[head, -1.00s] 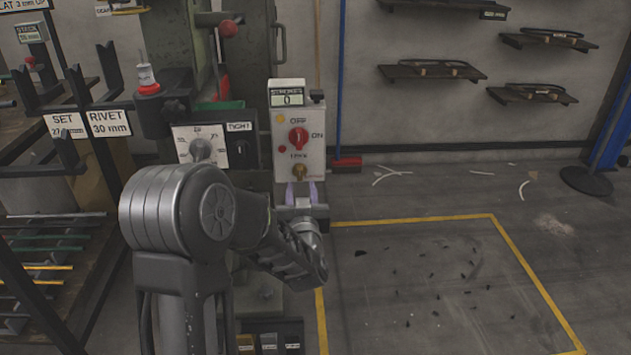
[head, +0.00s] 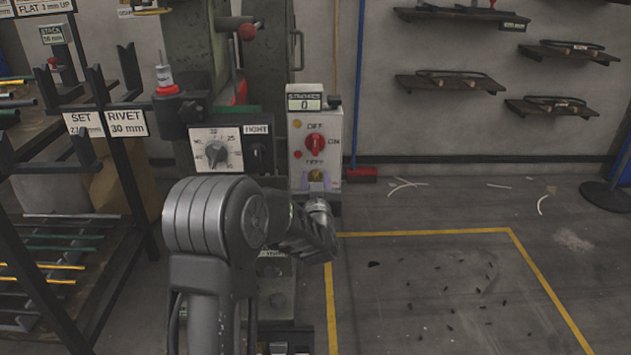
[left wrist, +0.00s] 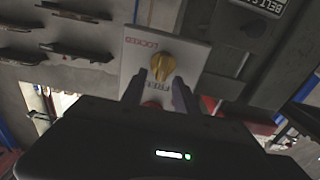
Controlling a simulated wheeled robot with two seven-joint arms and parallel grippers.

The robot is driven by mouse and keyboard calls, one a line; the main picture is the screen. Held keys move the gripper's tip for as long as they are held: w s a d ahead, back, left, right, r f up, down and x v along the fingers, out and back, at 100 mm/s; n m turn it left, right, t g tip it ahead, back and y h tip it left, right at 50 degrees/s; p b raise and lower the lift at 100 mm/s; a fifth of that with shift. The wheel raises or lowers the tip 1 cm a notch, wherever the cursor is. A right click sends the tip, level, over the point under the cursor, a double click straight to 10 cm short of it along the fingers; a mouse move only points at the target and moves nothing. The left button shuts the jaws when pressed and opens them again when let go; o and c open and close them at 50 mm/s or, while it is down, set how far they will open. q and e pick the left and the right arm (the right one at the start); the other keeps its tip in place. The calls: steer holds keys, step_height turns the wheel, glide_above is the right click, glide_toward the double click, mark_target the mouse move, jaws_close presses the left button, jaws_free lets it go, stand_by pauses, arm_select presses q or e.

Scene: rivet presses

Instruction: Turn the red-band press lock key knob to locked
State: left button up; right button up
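The brass lock key knob (head: 317,175) is low on the light grey press control panel (head: 298,160). It also shows in the left wrist view (left wrist: 162,64), between LOCKED and another label that looks like FREE. My left gripper (head: 314,184) is at the bottom of the panel, by the knob. In the left wrist view its two fingers (left wrist: 160,82) are apart, one on each side of the knob's line, with a gap to the brass. Whether the tips reach around the knob is unclear. My right gripper is not in view.
Above the brass knob are a red OFF/ON switch (head: 315,143) and a strokes counter (head: 304,103). A dial box (head: 218,148) is to the left. A rack with rods (head: 60,235) stands at far left. The floor inside the yellow outline (head: 430,290) has only small debris.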

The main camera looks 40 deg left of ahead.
arm_select(q)
steer(key=shift+c, duration=0.3)
jaws_close()
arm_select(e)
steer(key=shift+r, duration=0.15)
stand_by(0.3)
